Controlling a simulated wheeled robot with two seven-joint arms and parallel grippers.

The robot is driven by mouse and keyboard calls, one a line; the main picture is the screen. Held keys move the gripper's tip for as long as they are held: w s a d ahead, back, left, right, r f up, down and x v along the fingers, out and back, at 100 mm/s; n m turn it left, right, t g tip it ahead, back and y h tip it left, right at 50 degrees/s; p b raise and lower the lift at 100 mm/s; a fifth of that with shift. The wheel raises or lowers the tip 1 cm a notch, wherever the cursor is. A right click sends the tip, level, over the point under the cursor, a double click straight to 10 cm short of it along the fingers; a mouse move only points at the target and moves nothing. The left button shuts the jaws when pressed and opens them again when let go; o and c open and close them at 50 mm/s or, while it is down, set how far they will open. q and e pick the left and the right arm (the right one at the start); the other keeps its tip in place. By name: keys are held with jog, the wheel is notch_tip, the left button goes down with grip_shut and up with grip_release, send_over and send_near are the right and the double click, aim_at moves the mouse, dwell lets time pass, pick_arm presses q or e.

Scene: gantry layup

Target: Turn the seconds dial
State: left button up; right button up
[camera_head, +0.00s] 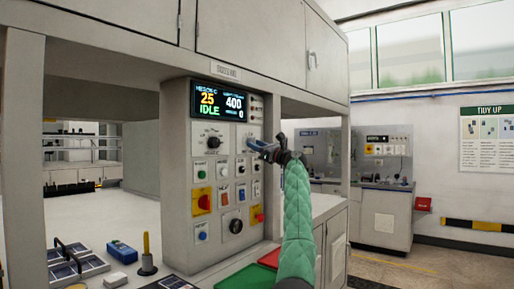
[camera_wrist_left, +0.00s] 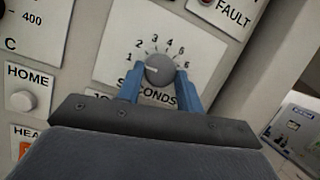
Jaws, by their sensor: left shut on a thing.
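The seconds dial (camera_wrist_left: 160,68) is a round grey knob on a white plate marked 1 to 6, with "SECONDS" printed below. Its white pointer line points left, near the 1. My left gripper (camera_wrist_left: 160,88) has its blue fingers on either side of the knob, shut on it. In the head view the left gripper (camera_head: 259,147) reaches the upper right of the control panel (camera_head: 175,150), its arm in a green quilted sleeve, and covers most of the dial. My right gripper is not in view.
Above is a display (camera_head: 220,101) reading 25, 400 and IDLE. Another dial (camera_head: 212,141) sits left of my gripper, with several buttons and switches below. The HOME button (camera_wrist_left: 22,100) is close by in the wrist view. A blue box (camera_head: 122,251) lies on the bench.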

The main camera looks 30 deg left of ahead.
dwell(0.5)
pick_arm(q)
jog(key=o, duration=1)
jog(key=shift+a, duration=0.1)
jog(key=v, duration=0.8)
jog(key=shift+b, duration=0.4)
jog(key=shift+w+r, duration=0.1)
